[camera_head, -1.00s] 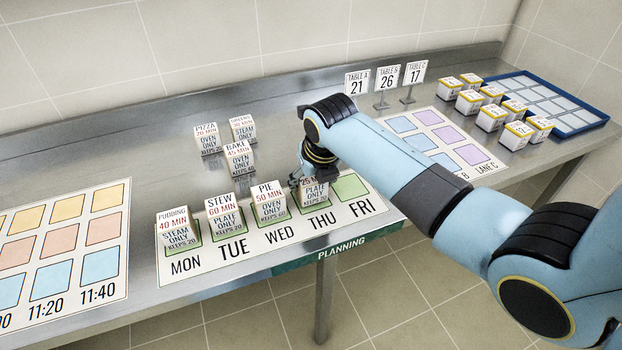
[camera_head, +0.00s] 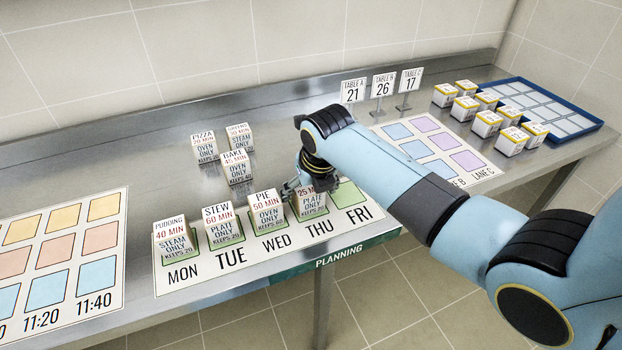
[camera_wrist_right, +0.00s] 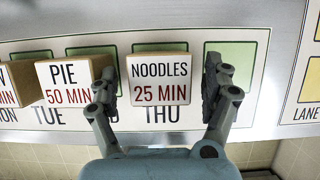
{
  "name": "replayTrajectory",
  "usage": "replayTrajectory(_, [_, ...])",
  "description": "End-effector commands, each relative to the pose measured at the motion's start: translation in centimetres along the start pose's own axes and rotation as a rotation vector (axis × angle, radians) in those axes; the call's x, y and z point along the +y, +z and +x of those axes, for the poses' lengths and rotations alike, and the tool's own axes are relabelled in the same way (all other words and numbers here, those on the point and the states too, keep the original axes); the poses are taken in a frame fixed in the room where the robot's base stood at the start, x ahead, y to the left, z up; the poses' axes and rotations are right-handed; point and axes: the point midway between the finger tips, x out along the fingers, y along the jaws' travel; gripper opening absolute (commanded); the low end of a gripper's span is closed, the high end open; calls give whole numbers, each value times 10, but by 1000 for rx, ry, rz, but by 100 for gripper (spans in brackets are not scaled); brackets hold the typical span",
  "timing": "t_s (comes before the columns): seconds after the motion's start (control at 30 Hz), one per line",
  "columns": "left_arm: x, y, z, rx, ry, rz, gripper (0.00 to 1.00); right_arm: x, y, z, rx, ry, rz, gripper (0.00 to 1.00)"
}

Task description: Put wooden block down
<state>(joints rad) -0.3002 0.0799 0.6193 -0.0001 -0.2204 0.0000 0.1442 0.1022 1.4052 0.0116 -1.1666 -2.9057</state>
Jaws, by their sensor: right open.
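The noodles block (camera_wrist_right: 158,80), a wooden block with a white label reading NOODLES 25 MIN, sits on the green THU square of the planning card (camera_head: 228,263). In the head view the noodles block (camera_head: 311,205) is partly hidden by my right gripper (camera_head: 300,187). In the right wrist view my right gripper (camera_wrist_right: 165,92) is open, with one finger on each side of the block. A gap shows between the block and the right finger; the left finger is close to the block's side. My left gripper is not in view.
The pie block (camera_head: 266,213), stew block (camera_head: 222,227) and pudding block (camera_head: 173,242) stand on the squares to the left. The FRI square (camera_head: 347,194) is bare. Pizza (camera_head: 205,148), greens (camera_head: 239,137) and bake (camera_head: 236,167) blocks stand behind. A blue tray (camera_head: 597,122) lies at far right.

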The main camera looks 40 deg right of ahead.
Motion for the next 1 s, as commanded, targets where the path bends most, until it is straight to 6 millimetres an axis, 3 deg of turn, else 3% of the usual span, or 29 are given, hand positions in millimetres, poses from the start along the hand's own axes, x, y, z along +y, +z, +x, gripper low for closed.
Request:
replayTrajectory(0.5, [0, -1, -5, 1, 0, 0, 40, 0, 1, -102, -3, 0, 0, 83])
replayTrajectory(0.7, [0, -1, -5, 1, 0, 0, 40, 0, 0, -116, 0, 0, 1, 83])
replayTrajectory(1.0, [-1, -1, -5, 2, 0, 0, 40, 0, 0, -116, 0, 0, 0, 83])
